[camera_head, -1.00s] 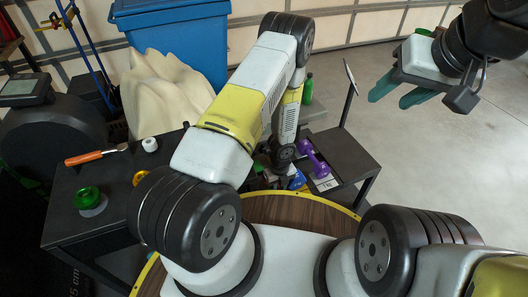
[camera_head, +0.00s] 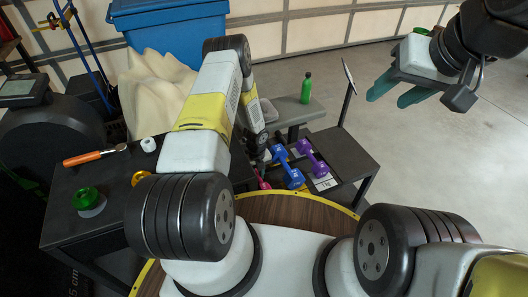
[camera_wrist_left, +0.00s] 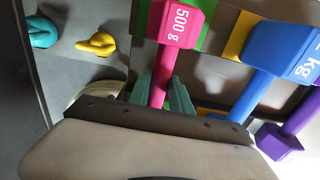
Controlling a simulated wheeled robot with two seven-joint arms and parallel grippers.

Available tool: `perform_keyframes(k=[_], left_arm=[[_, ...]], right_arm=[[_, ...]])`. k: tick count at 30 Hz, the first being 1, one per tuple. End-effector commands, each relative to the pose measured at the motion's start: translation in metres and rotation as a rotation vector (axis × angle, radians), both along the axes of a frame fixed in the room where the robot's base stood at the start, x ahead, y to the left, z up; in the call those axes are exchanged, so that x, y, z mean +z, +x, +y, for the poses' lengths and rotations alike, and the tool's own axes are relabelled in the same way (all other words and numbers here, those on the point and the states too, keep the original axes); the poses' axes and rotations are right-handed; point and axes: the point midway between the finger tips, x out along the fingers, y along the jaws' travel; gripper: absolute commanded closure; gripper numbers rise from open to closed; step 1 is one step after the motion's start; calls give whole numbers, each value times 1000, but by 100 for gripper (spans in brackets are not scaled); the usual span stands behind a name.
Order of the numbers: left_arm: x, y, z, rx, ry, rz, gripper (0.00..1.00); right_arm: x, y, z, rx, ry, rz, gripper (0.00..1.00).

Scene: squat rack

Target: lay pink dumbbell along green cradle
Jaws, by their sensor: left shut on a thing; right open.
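The pink dumbbell (camera_wrist_left: 178,24), marked 500 g, is held in my left gripper (camera_wrist_left: 163,98), whose teal fingers are shut around its handle. A small part of the pink dumbbell (camera_head: 264,184) shows beneath my left gripper (camera_head: 262,163) in the head view. A green surface, apparently the green cradle (camera_wrist_left: 207,38), shows beside and behind the pink head in the left wrist view. I cannot tell whether they touch. The dumbbell's near end is hidden by the gripper body. My right gripper (camera_head: 394,92) is open and empty, high at the right.
A blue dumbbell (camera_head: 288,166) and a purple dumbbell (camera_head: 312,159) lie to the right of the pink one. A yellow patch (camera_wrist_left: 238,38) shows beside the blue one. An orange-handled tool (camera_head: 88,158) and a green ring (camera_head: 86,197) lie on the dark table at left.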

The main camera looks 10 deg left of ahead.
Motion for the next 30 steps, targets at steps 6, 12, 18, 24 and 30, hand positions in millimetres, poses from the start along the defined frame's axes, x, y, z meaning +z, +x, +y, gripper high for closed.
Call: perform_keyframes(k=[6, 12, 18, 24, 30], left_arm=[[-1, 2, 0, 0, 0, -4, 100], [-4, 1, 0, 0, 0, -1, 63], [-4, 1, 0, 0, 0, -2, 53], [-1, 1, 0, 0, -1, -3, 53], [25, 2, 0, 1, -1, -4, 53]], right_arm=[[0, 0, 0, 0, 0, 0, 53], [0, 0, 0, 0, 0, 0, 53], [0, 0, 0, 0, 0, 0, 53], [0, 0, 0, 0, 0, 0, 53], [0, 0, 0, 0, 0, 0, 53]])
